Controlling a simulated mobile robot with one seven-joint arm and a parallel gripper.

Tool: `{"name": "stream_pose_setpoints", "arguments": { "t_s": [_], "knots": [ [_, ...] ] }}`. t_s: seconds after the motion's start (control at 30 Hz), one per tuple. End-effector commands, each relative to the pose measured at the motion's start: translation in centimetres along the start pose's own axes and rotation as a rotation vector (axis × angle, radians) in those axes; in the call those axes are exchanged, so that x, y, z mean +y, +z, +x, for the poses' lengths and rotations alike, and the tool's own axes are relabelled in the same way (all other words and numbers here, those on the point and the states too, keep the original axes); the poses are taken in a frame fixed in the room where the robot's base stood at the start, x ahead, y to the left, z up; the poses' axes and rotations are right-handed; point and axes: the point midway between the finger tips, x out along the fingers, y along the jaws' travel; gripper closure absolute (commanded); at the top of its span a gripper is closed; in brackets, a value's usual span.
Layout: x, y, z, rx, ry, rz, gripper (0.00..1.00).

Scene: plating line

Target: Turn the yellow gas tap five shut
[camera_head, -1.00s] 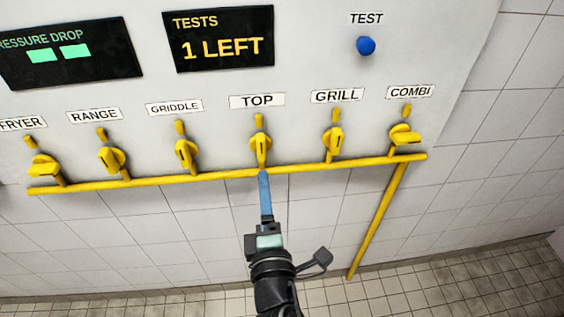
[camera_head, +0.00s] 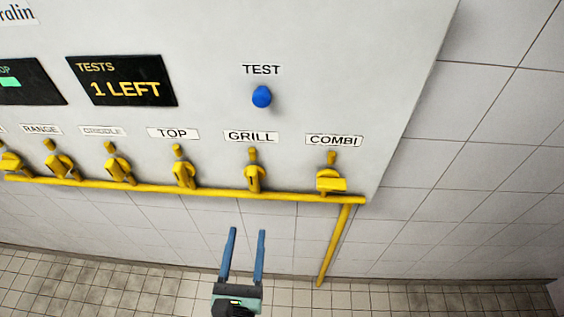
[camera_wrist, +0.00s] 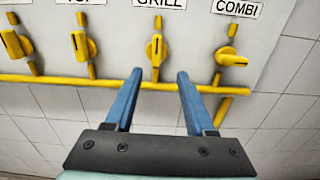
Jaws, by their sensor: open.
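The fifth tap, GRILL (camera_head: 254,178), is a yellow handle on a short upright yellow pipe. Its handle stands upright, in line with that pipe. It also shows in the wrist view (camera_wrist: 156,48), just beyond and between my fingertips. My gripper (camera_head: 247,231) has two blue fingers, spread apart and empty, below the GRILL tap and apart from it. In the wrist view my gripper (camera_wrist: 159,73) points up toward that tap.
The TOP tap (camera_head: 184,176) is upright on the left; the COMBI tap (camera_head: 331,181) on the right lies crosswise. A yellow pipe (camera_head: 215,193) runs below the taps. Above are a blue TEST button (camera_head: 262,97) and a display (camera_head: 122,81) reading "1 LEFT".

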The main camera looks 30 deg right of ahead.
Motion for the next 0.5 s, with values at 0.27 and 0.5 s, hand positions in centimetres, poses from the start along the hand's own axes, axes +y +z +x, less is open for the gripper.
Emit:
{"name": "stream_pose_setpoints", "arguments": {
  "t_s": [0.27, 0.5],
  "knots": [
    [0.1, 0.5, 2.6, -0.009, -0.001, -0.021, 0.45],
    [0.1, 0.5, 7.4, -0.009, 0.001, -0.02, 0.45]
  ]
}}
